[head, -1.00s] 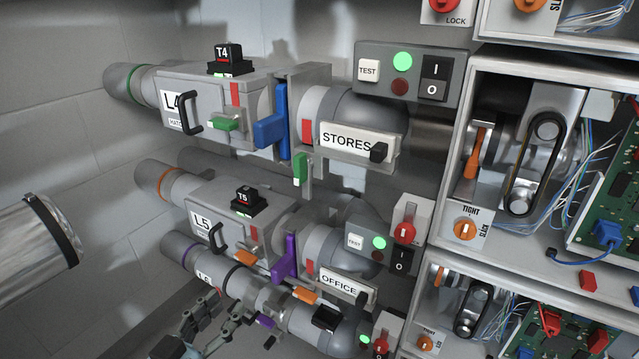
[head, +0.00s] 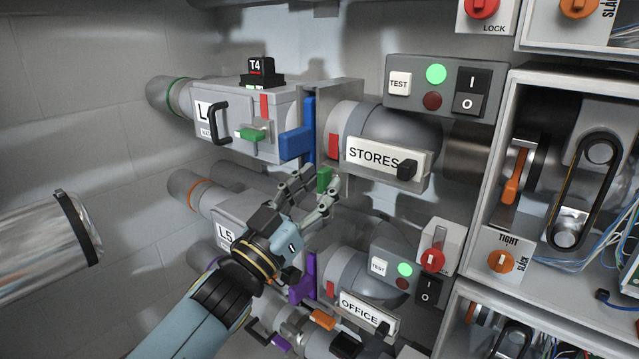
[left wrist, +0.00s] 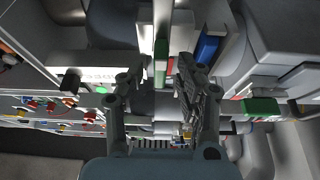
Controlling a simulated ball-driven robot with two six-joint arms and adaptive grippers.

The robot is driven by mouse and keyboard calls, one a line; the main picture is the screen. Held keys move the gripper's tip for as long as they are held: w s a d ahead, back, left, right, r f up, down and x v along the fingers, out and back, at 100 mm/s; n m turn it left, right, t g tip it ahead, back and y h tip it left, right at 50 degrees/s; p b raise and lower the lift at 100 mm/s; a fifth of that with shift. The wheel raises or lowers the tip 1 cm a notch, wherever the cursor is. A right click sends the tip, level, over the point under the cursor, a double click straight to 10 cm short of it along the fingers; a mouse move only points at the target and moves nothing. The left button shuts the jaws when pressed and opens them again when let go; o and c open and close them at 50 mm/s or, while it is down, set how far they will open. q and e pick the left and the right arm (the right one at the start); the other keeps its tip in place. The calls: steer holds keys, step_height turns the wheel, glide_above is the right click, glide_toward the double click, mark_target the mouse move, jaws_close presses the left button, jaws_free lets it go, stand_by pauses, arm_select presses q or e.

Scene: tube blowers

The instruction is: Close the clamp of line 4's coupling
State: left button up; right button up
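Line 4's unit (head: 245,120) has a grey box with a green handle (head: 252,133), a T4 tag and a blue lever (head: 300,135). The coupling's green clamp handle (head: 323,179) hangs below the joint, left of the STORES plate (head: 385,158). It also shows in the left wrist view (left wrist: 160,52), beyond the fingers. My left gripper (head: 317,183) is open, its fingertips close to the clamp handle on either side. In the left wrist view, the handle lies between the open fingertips (left wrist: 157,75). I cannot tell whether they touch it. My right gripper is out of view.
The OFFICE plate (head: 365,309) is lower right. A switch panel (head: 446,86) and open cabinets (head: 500,90) stand to the right. The grey wall at left is bare.

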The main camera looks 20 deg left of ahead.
arm_select(q)
steer(key=shift+w+d+r, duration=0.1)
steer(key=shift+w+d, duration=0.05)
steer(key=shift+w, duration=0.15)
jaws_close()
